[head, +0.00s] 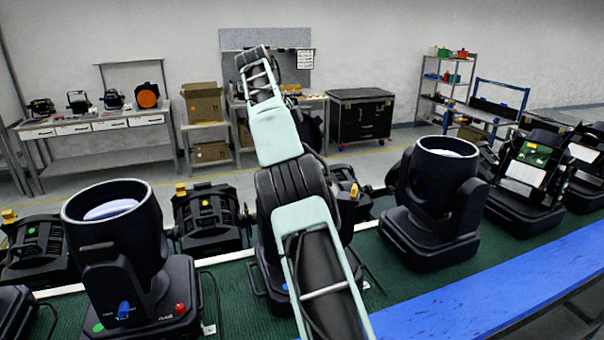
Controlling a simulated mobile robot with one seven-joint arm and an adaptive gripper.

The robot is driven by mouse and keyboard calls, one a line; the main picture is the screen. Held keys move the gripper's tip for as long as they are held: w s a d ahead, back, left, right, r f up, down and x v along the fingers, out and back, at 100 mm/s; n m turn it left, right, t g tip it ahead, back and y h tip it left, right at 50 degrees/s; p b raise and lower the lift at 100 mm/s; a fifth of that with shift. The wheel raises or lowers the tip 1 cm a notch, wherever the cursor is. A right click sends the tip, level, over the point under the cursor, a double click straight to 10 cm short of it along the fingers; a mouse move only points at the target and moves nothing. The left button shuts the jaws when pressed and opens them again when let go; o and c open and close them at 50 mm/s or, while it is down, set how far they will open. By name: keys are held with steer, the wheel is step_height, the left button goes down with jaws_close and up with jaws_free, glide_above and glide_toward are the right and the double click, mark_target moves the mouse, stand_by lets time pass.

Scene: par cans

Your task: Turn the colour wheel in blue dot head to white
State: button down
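The head with a blue dot (285,287) stands on the green bench top at the middle, mostly hidden behind my arm. Its black base (258,283) shows beside the arm. Its colour wheel cannot be made out. My arm rises from the bottom middle across the picture to a dark joint near the top. No gripper fingers can be made out beyond that joint, so its state does not show. At left, another upright black head (115,235) has a green dot, a blue knob and a red knob on its base.
A wide-barrelled black head (437,215) stands right of my arm on the green bench top (395,290). An open head with a green board (530,170) stands farther right. A blue strip (500,290) runs along the near right edge. Smaller black units (208,215) stand behind.

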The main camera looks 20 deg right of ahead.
steer(key=shift+f, duration=0.1)
steer(key=c, duration=1.8)
jaws_free()
steer(key=shift+n, duration=0.4)
